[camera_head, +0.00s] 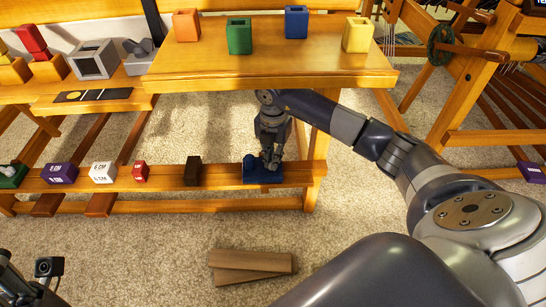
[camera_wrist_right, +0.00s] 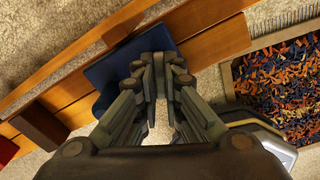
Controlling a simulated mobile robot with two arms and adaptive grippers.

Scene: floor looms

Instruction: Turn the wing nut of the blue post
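The blue post's base (camera_head: 262,178) sits on the lower wooden beam, near its right end. It shows as a dark blue flat piece in the right wrist view (camera_wrist_right: 104,74). My right gripper (camera_head: 269,160) reaches down over it, its fingertips (camera_wrist_right: 158,66) close together above the blue piece. The fingers hide the upper part of the post, and I cannot make out the wing nut or whether it is between the fingertips. My left arm's end (camera_head: 28,287) shows only in part at the lower left corner, its fingers not clear.
On the beam to the left are a dark brown block (camera_head: 193,171), a red block (camera_head: 140,172), a white block (camera_head: 103,172) and a purple block (camera_head: 60,173). Brown planks (camera_head: 249,261) lie on the carpet.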

